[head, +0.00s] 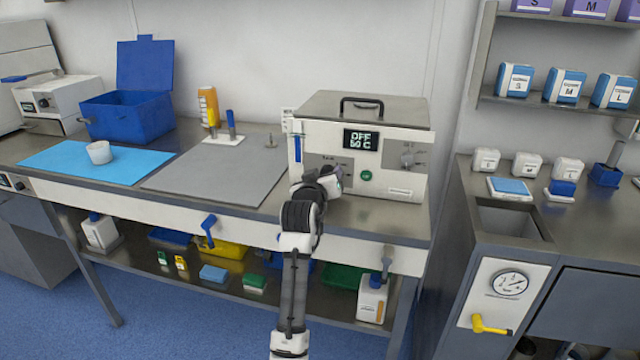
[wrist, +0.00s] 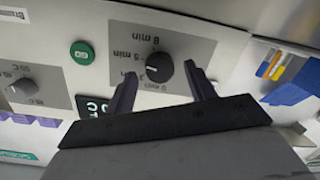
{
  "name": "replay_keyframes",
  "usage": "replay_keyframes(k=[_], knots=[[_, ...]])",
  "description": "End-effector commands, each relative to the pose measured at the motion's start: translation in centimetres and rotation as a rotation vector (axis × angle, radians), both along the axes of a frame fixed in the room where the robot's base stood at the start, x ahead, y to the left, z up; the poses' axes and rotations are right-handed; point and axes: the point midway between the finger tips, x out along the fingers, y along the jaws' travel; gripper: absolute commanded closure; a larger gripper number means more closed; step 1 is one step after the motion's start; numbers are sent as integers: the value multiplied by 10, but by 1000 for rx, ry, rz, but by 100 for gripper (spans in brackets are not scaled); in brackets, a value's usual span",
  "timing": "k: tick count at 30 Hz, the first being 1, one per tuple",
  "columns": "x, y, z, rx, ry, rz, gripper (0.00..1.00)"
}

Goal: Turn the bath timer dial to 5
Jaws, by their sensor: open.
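The bath (head: 375,110) is a white and steel box with a black handle on its lid, at the back of the bench. Its display (head: 361,139) reads OFF above a temperature. In the wrist view, upside down, the black timer dial (wrist: 160,68) sits on a grey panel with minute labels including 5 and 8. A pale mark shows on the dial; I cannot tell exactly which label it faces. My gripper (wrist: 158,76) is open, one finger on each side of the dial; contact is unclear. In the head view my gripper (head: 335,180) hides the timer dial.
A green button (head: 366,175) and a second dial (head: 407,158) lie right of the timer panel. A blue-handled item (head: 297,148) is at the bath's left side. A grey mat (head: 215,175) lies on the bench to the left.

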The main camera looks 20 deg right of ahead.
Motion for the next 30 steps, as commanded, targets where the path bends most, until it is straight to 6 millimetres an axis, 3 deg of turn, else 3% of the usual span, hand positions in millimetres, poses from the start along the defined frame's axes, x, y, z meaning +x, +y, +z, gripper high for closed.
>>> replay_keyframes(k=[5,18,24,30], knots=[[-19,13,0,-1,0,1,45],[-95,62,11,-1,-1,2,45],[-111,72,14,0,0,1,45],[-113,74,15,0,0,1,45]])
